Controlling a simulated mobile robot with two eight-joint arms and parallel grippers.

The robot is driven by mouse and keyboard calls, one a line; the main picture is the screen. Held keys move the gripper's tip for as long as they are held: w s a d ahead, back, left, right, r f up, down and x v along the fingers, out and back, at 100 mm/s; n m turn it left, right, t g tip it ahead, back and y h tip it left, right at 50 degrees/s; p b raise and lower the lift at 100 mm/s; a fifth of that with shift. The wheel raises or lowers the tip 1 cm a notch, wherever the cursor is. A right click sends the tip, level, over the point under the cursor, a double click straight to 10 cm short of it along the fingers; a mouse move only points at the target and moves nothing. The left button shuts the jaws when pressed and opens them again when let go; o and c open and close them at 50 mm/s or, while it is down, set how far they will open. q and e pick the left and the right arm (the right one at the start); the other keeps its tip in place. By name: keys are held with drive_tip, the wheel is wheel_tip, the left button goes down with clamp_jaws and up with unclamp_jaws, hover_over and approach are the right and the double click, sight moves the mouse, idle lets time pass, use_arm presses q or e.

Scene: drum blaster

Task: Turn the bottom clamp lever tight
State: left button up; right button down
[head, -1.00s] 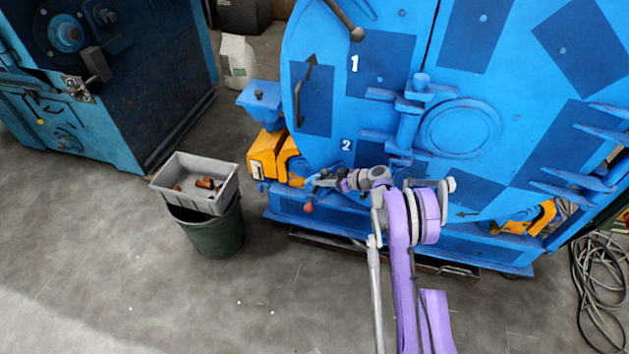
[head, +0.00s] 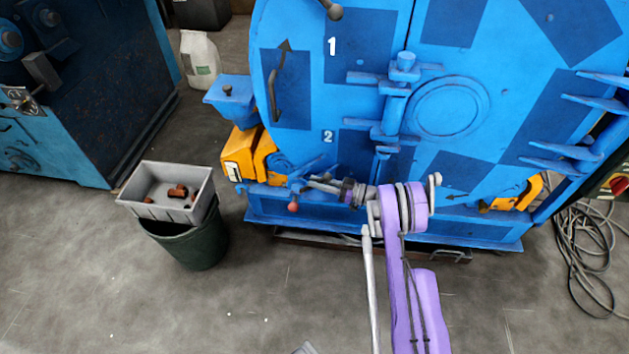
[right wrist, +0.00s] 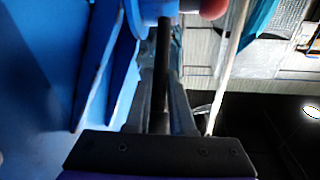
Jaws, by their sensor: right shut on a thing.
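The bottom clamp lever shows by its red ball knob (head: 293,207) at the lower left of the blue drum door, under the number 2. My right gripper (head: 314,183) reaches in from the right, just above and right of the knob. In the right wrist view, the fingers are closed around a dark rod (right wrist: 163,60), which looks like the lever's shaft. The blurred red knob (right wrist: 212,8) is at the top edge. The gripper hides much of the lever and clamp. My left gripper is not in view.
The blue drum blaster (head: 480,225) stands close in front of my arm. An orange motor unit (head: 242,158) is left of the lever. A grey tray (head: 138,188) with rusty parts rests on a green bin (head: 195,245). Cables (head: 575,245) lie at right.

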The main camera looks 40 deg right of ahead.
drive_tip(key=c, duration=0.8)
unclamp_jaws()
drive_tip(key=p+v, duration=0.1)
drive_tip(key=v, duration=0.9)
drive_tip(key=shift+s+d+p, duration=0.2)
drive_tip(key=shift+s+p, duration=0.15)
drive_tip(key=shift+p, duration=0.05)
drive_tip(key=shift+s+d+f, duration=0.1)
